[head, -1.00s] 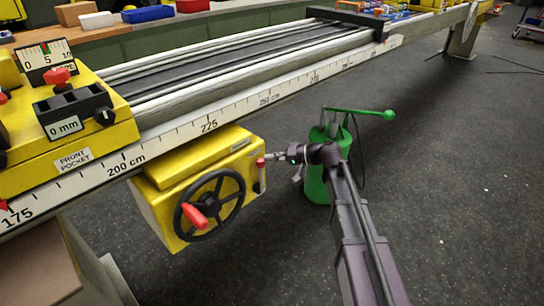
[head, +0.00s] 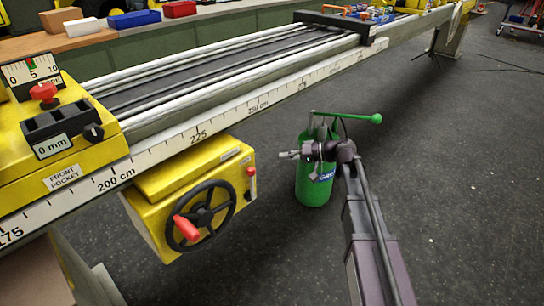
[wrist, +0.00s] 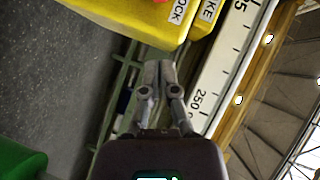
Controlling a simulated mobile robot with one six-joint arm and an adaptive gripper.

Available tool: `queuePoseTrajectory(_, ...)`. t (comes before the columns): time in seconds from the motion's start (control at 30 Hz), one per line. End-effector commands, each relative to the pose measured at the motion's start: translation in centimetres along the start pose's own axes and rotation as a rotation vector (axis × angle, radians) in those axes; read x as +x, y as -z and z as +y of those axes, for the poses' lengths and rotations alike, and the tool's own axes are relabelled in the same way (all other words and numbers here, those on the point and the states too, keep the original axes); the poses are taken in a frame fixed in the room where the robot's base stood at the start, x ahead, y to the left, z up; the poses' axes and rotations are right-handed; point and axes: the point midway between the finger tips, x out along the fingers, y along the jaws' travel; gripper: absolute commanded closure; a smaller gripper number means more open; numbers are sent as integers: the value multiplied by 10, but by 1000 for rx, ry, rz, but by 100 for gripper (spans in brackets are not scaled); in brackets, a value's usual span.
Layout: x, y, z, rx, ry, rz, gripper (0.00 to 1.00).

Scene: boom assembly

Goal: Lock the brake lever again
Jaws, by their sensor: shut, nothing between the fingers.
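The yellow brake box (head: 165,205) hangs under the rail, with a black handwheel (head: 207,215) and its red knob on the front. The small red-tipped brake lever (head: 251,172) is at the box's right edge and looks about upright. My gripper (head: 283,154) is shut and empty, to the right of the lever with a gap between them. In the wrist view the shut fingers (wrist: 160,70) point toward the yellow box (wrist: 140,14), whose labels read partly "OCK" and "KE". A bit of red shows at that view's top edge; most of the lever is out of that view.
The scaled rail (head: 225,122) runs just above and behind my gripper. A green canister (head: 312,180) with a green-knobbed arm (head: 376,118) stands close behind my wrist. The dark floor right of the canister is clear.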

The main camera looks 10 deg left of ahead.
Motion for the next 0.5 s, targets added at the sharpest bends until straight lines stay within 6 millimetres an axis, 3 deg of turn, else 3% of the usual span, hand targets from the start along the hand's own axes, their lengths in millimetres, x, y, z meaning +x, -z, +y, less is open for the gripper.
queuePoseTrajectory(0.2, -30, 0, -1, 1, 0, 0, 100)
queuePoseTrajectory(0.5, -47, 0, 0, 0, 1, -2, 100)
